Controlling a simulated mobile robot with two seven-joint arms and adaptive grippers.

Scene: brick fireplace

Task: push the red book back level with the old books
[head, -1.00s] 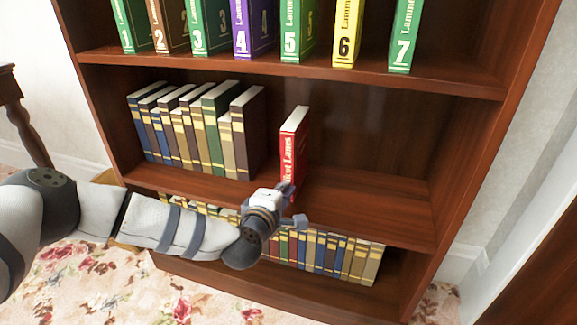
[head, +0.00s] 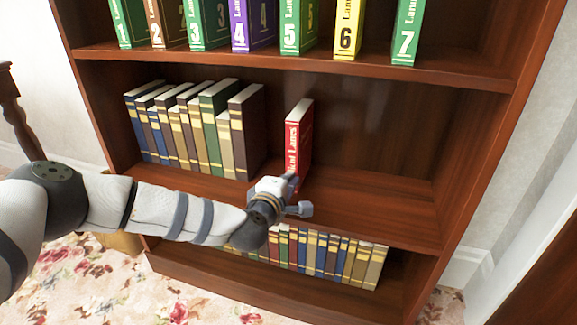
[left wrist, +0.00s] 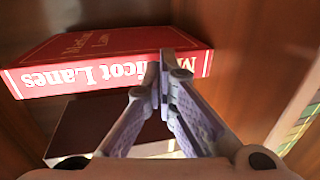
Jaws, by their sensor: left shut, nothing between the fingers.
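The red book (head: 298,130) stands upright on the middle shelf, apart from and to the right of the row of old books (head: 190,135). My left gripper (head: 292,181) is shut and empty at the lower part of its spine, hiding the spine's bottom. In the left wrist view, the shut fingertips (left wrist: 166,62) are against or very close to the spine of the red book (left wrist: 105,68), covering part of its title. I cannot tell exactly whether the spine is level with the old books. My right gripper is out of view.
The middle shelf (head: 375,205) is clear to the right of the red book. Numbered books (head: 240,25) stand on the shelf above. More old books (head: 330,255) fill the shelf below, partly behind my left arm. The bookcase's right side panel (head: 490,170) bounds the space.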

